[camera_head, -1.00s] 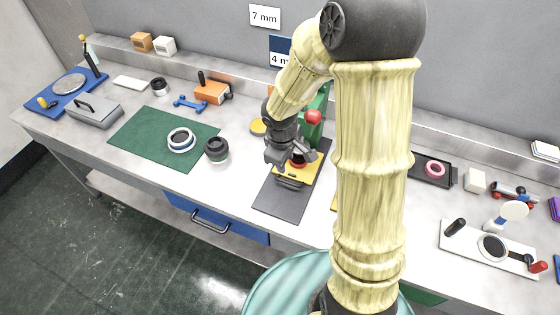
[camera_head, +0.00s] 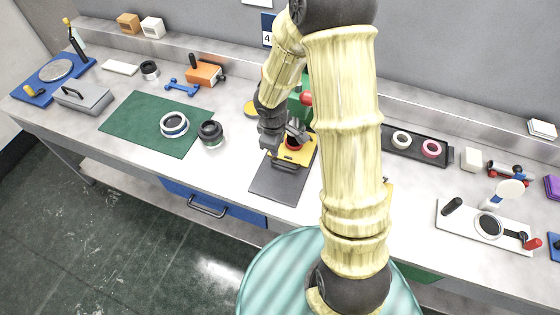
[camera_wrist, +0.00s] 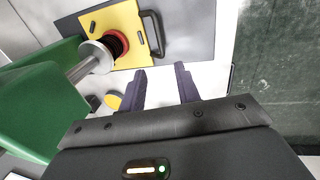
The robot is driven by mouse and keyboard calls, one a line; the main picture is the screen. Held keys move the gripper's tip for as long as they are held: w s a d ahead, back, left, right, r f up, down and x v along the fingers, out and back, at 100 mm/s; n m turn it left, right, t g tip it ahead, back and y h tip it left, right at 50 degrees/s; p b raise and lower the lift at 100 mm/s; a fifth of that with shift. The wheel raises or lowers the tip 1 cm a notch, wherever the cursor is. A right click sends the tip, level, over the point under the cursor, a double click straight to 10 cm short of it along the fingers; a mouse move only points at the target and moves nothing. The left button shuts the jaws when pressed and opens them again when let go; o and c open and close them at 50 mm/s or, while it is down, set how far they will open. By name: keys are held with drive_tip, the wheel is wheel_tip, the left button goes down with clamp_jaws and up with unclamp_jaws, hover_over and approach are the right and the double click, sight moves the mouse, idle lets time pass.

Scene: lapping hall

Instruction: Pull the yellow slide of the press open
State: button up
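The press has a green body (camera_wrist: 45,100), partly hidden by my arm in the head view, and a dark base plate (camera_head: 275,187). Its yellow slide (camera_head: 300,155) lies over the plate and carries a dark bar handle (camera_head: 285,167) on its front edge. In the wrist view, the slide (camera_wrist: 95,22) and handle (camera_wrist: 156,40) are at the top, with a red ring (camera_wrist: 118,43) under the metal ram (camera_wrist: 88,62). My gripper (camera_wrist: 160,76) is open and empty, its fingers apart from the handle. In the head view, my gripper (camera_head: 284,143) is close above the slide.
A black tray with rings (camera_head: 416,149) is right of my arm. The bench front edge is near the base plate.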

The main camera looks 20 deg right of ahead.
drive_tip(key=f, duration=0.4)
drive_tip(key=w+d+f+b, duration=0.1)
drive_tip(key=f, duration=0.3)
drive_tip(key=f+b, duration=0.1)
drive_tip(key=f, duration=0.3)
drive_tip(key=shift+w+d, duration=0.15)
drive_tip(key=shift+w, duration=0.25)
clamp_jaws()
